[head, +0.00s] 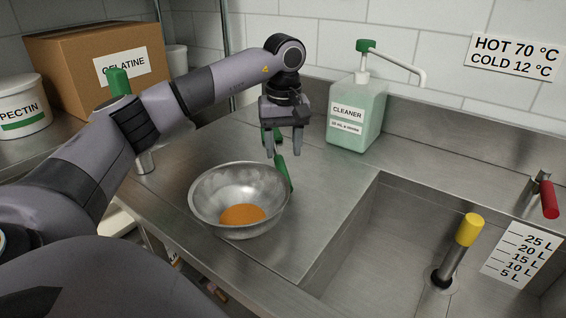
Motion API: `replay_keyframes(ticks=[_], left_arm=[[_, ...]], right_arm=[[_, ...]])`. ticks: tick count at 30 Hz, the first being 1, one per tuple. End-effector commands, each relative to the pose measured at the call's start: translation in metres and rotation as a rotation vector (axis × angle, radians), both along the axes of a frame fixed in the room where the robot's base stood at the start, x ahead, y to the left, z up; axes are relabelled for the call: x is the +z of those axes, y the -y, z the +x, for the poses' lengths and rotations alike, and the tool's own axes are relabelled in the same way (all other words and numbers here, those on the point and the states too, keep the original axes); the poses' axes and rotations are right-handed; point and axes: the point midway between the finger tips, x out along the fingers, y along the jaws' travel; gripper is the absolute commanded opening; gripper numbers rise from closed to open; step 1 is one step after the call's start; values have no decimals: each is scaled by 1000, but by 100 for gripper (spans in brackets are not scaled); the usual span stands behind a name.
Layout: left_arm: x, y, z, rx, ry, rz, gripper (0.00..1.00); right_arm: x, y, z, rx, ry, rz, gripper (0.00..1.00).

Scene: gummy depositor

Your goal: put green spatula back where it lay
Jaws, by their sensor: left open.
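The green spatula (283,173) shows just behind the right rim of the metal bowl (205,205). Its lower end is partly hidden by the bowl, and I cannot tell whether it touches the rim. More green shows behind my gripper. My left gripper (284,153) points down over the counter behind the bowl. Its jaws are open, with the upper part of the spatula close below and between the fingertips in this view. The bowl stands upright and holds an orange mass (242,214). My right gripper is out of view.
A cleaner bottle (357,112) with a green pump stands right of my gripper. The sink (385,240) has a yellow-topped drain post (468,230). A gelatine box (75,70), pectin tub (22,110) and green-topped post (119,83) are at left. Counter between bowl and sink is clear.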

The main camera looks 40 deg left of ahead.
Motion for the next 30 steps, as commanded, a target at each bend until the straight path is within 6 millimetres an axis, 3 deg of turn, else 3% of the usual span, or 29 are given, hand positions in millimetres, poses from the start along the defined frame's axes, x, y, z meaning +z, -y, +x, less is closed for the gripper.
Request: replay_keyframes(ticks=[3, 10, 30], left_arm=[[26, 1, 0, 0, 3, -1, 50], [54, 2, -1, 0, 0, -1, 50], [58, 2, -1, -1, -1, 0, 50]], right_arm=[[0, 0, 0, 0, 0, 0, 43], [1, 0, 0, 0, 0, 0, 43], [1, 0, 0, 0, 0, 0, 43]])
